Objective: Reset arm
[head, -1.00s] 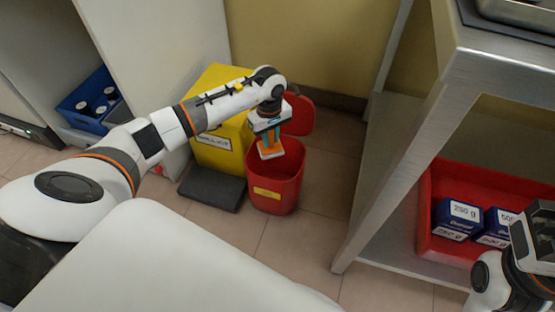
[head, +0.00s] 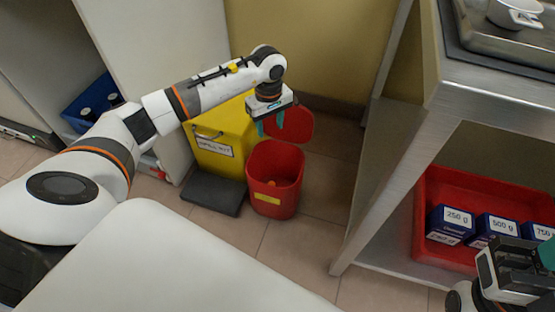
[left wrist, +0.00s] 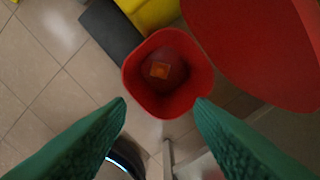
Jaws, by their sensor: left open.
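My left gripper (head: 271,124) is open and empty above the red bin (head: 286,200). Its two green fingers stand wide apart in the left wrist view, with the bin (left wrist: 200,97) below and beyond them. A small orange thing (left wrist: 160,71) lies at the bottom of the bin; a bit of it (head: 271,183) also shows in the head view. The bin's red lid (head: 298,126) is open at its back. My right gripper (head: 520,268) is partly in view at the lower right edge, and its jaws cannot be made out.
A yellow spill kit box (head: 220,150) stands left of the bin, with a dark flat pad (head: 213,194) before it. A metal bench (head: 390,165) is at the right; a red tray (head: 423,220) with blue weight boxes (head: 450,222) is on its lower shelf. A blue crate (head: 78,122) is at left.

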